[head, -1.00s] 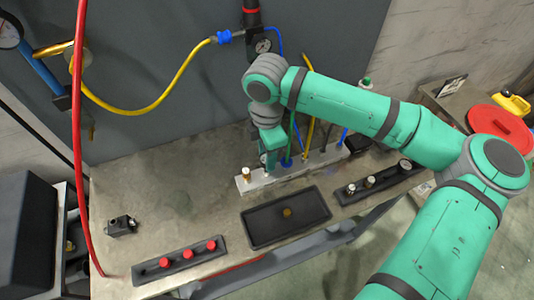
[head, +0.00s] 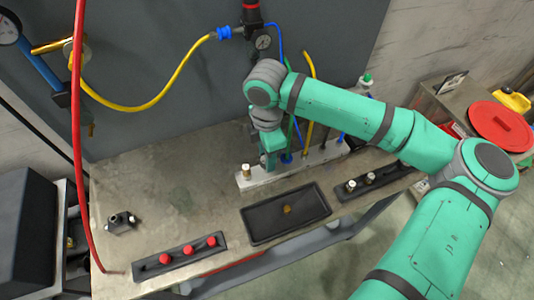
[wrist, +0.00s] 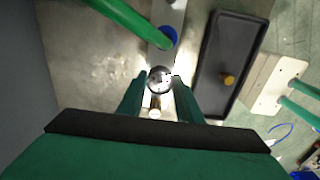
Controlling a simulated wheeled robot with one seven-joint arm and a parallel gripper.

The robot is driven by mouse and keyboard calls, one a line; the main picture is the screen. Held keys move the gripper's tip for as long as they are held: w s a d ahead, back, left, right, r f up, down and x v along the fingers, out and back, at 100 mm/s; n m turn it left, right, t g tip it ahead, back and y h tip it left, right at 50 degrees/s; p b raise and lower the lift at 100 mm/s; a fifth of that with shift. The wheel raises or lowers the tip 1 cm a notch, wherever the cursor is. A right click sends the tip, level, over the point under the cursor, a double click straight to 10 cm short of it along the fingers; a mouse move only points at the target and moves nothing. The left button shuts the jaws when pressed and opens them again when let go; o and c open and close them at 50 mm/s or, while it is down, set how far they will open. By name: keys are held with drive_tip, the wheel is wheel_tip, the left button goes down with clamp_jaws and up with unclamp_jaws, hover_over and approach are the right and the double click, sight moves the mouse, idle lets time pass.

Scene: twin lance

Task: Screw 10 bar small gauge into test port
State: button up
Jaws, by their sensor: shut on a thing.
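A small round gauge (wrist: 159,80) with a dark face sits between the fingertips of my gripper (wrist: 158,82) in the wrist view. My gripper is shut on it, above the pale metal port block (wrist: 165,12). The gauge lies between a blue-collared green hose and a brass fitting (wrist: 155,113). In the head view my gripper (head: 268,165) points down at the left part of the port block (head: 262,180), just right of the brass fitting (head: 246,171). The port under the gauge is hidden, so I cannot tell whether its thread is engaged.
A black tray (head: 262,234) with a brass piece (head: 287,209) lies in front of the block. A rack (head: 345,195) with fittings is right of it. Red caps (head: 188,250) stand in a front-left rack. Hoses rise close behind my gripper. The bench's left middle is clear.

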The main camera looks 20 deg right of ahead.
drive_tip(key=o, duration=1.1)
wheel_tip(320, 180, up, 11)
drive_tip(key=shift+f, duration=0.1)
